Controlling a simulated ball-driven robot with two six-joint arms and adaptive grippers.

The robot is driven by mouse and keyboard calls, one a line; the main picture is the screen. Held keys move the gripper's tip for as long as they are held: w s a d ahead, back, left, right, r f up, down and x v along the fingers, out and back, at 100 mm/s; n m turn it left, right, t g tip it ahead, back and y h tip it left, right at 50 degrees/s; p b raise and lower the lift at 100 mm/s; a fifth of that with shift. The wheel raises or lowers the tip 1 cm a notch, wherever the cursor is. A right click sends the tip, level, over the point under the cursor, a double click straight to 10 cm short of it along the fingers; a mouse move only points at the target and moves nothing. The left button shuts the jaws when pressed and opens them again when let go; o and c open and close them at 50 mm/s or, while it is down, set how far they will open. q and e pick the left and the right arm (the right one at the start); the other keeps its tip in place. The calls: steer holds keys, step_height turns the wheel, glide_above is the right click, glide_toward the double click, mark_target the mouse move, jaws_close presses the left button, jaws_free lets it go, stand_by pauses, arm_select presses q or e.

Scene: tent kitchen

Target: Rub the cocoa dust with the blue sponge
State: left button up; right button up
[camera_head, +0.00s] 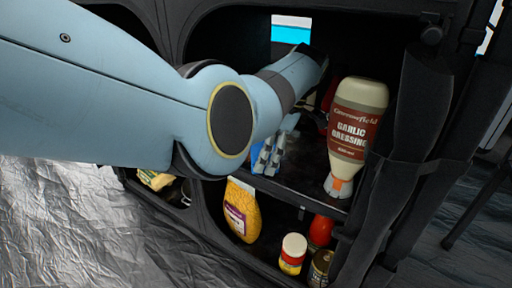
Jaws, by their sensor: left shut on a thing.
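My left arm reaches from the left into the upper shelf of a black fabric cupboard. My left gripper (272,155) is low over the shelf and is shut on the blue sponge (257,163), of which only a small blue part shows behind the fingers. I cannot tell whether the sponge touches the shelf. I cannot make out the cocoa dust; my arm and the dark shadow hide much of the shelf. My right gripper is not in view.
A garlic dressing bottle (354,130) stands cap down on the shelf, right of my gripper. A dark red thing is partly hidden behind it. The lower shelf holds a yellow packet (241,210), a white-lidded jar (292,254), a red item (321,231) and a can (320,268).

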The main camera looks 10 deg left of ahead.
arm_select(q)
steer(key=shift+s+d+f, duration=0.2)
steer(key=shift+s+d, duration=0.1)
steer(key=shift+d, duration=0.15)
steer(key=shift+d+r, duration=0.1)
steer(key=shift+w+a+p, duration=0.15)
steer(key=shift+w+a, duration=0.1)
steer(key=shift+a, duration=0.4)
steer(key=shift+w+a+p, duration=0.15)
steer(key=shift+w+a, duration=0.05)
steer(key=shift+a, duration=0.4)
steer(key=shift+w+a+r, duration=0.1)
steer(key=shift+w+a, duration=0.15)
steer(key=shift+a, duration=0.4)
steer(key=shift+w+a+r, duration=0.1)
steer(key=shift+w+a, duration=0.15)
steer(key=shift+a, duration=0.45)
steer(key=shift+w+a+r, duration=0.1)
steer(key=shift+w+a, duration=0.15)
steer(key=shift+a, duration=0.4)
steer(key=shift+w+a+f, duration=0.1)
steer(key=shift+w+a, duration=0.2)
steer(key=shift+a, duration=0.55)
steer(key=shift+w+a+f, duration=0.1)
steer(key=shift+w+a, duration=0.2)
steer(key=shift+a, duration=0.5)
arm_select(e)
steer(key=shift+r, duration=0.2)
